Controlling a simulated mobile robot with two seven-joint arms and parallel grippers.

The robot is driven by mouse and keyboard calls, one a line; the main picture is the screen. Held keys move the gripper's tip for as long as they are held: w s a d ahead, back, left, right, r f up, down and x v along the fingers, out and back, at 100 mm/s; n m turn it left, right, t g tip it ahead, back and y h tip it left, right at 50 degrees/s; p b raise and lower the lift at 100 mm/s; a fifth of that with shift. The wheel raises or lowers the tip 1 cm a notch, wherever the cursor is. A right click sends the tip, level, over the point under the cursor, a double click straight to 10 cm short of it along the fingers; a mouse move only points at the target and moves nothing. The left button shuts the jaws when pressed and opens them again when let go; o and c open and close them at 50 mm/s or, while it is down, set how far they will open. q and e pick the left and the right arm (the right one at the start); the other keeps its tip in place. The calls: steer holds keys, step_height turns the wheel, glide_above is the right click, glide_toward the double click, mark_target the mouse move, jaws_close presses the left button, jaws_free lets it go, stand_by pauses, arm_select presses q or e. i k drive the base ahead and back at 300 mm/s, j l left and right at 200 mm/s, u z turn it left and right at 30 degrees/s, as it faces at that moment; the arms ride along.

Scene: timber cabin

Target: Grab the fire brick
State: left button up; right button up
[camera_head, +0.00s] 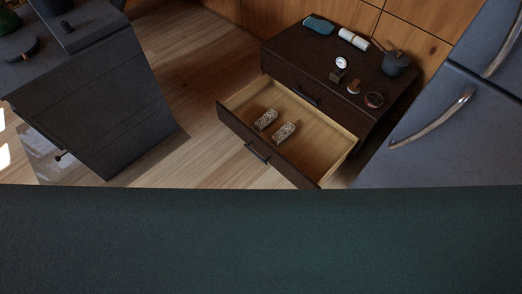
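Two small, pale, speckled blocks lie side by side in the open lower drawer (318,137) of a dark cabinet. One block (266,119) is on the left and the other block (284,133) is slightly nearer and to the right. Either may be the fire brick; I cannot tell which from their looks. They lie apart, with a narrow gap between them. Neither of my grippers is in view.
The dark cabinet (290,54) carries a teal item (319,24), a white roll (354,39), a small dial (341,63) and a dark pot (396,63). A grey refrigerator (440,130) stands right, a dark counter (85,90) left. Wooden floor (195,75) lies between.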

mark_target(269, 116)
steer(key=i+j+z, duration=0.1)
steer(key=z, duration=0.4)
steer(key=i+j+z, duration=0.2)
steer(key=z, duration=0.3)
steer(key=i+j+z, duration=0.25)
steer(key=j, duration=0.35)
steer(key=i+j+z, duration=0.1)
steer(key=i+j, duration=0.35)
steer(key=j, duration=0.2)
steer(key=i+j, duration=0.15)
steer(key=j, duration=0.15)
steer(key=i+j, duration=0.15)
steer(key=j, duration=0.2)
steer(key=i+j+z, duration=0.1)
steer(key=j, duration=0.2)
